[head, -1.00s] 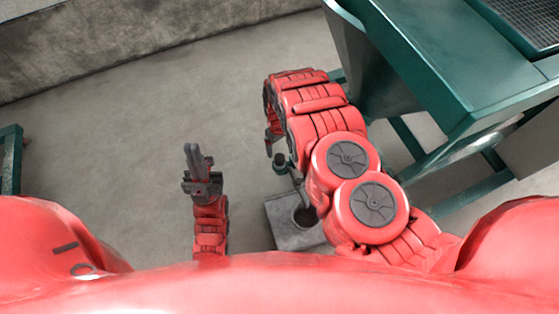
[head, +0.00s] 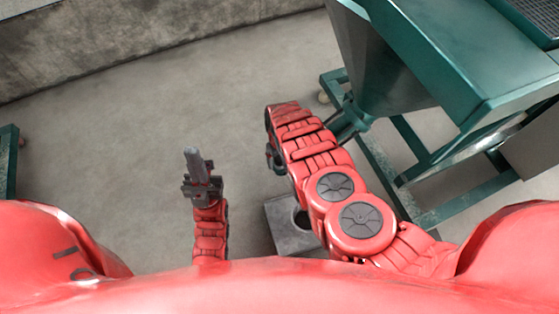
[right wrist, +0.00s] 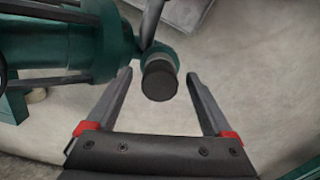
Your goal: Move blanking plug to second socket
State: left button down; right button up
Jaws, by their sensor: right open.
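In the right wrist view, a dark, round-ended cylinder (right wrist: 160,80), which looks like the blanking plug, sits at the end of a short green stub (right wrist: 158,53). My right gripper (right wrist: 161,75) is open, with its fingers on either side of the cylinder and visible gaps between. In the head view, my right gripper (head: 272,157) is mostly hidden behind its own arm. My left gripper (head: 196,160) points away from my body, and its finger gap is unclear. I cannot tell which opening is the second socket.
A green hopper machine (head: 440,60) stands at the right, with pipes (head: 350,115) at its foot and a green frame (head: 430,165) below. A grey block (head: 283,228) with a round hole lies on the floor. The floor ahead is clear up to a concrete wall (head: 120,40).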

grip_shut()
dwell(0.3)
jog(key=shift+r, duration=0.1)
